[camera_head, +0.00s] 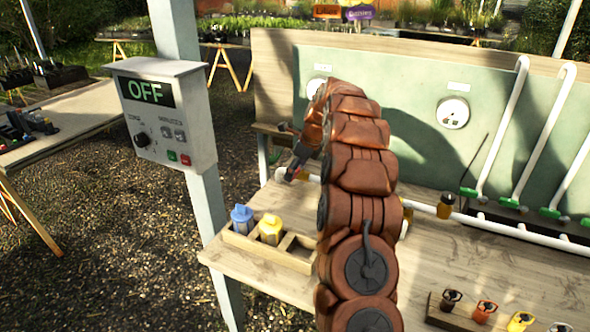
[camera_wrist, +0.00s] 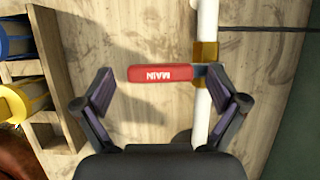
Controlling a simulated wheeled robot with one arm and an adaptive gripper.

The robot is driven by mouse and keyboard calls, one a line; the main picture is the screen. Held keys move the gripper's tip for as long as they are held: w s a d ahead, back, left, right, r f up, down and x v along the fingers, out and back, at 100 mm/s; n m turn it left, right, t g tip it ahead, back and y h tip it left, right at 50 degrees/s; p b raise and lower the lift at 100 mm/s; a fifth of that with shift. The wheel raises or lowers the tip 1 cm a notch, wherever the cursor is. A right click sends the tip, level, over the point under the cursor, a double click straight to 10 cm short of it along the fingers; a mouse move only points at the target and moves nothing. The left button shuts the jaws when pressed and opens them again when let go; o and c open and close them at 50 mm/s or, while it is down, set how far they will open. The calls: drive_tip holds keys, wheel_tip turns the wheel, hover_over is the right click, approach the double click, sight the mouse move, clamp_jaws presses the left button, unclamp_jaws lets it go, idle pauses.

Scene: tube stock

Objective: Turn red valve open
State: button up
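The red valve handle (camera_wrist: 160,73), marked MAIN, shows in the wrist view. It points left from a brass fitting (camera_wrist: 206,53) and lies across the white pipe (camera_wrist: 207,20). My gripper (camera_wrist: 160,82) is open, with one finger left of the handle's free end and the other at its pivot end, over the pipe. Nothing is held. A gap shows at the left finger; I cannot tell whether the right finger touches the fitting. In the head view my gripper (camera_head: 300,155) is over the pipe's left end, and the handle is mostly hidden.
A wooden rack (camera_head: 306,267) holds a blue canister (camera_head: 242,219) and a yellow canister (camera_head: 270,229) on the bench. A control box (camera_head: 161,112) on a post reads OFF. A green panel (camera_head: 418,130) stands behind, with white pipes at the right. Several nozzles sit at the front right.

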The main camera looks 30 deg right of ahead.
drive_tip(key=c, duration=1.6)
drive_tip(key=shift+d, duration=0.1)
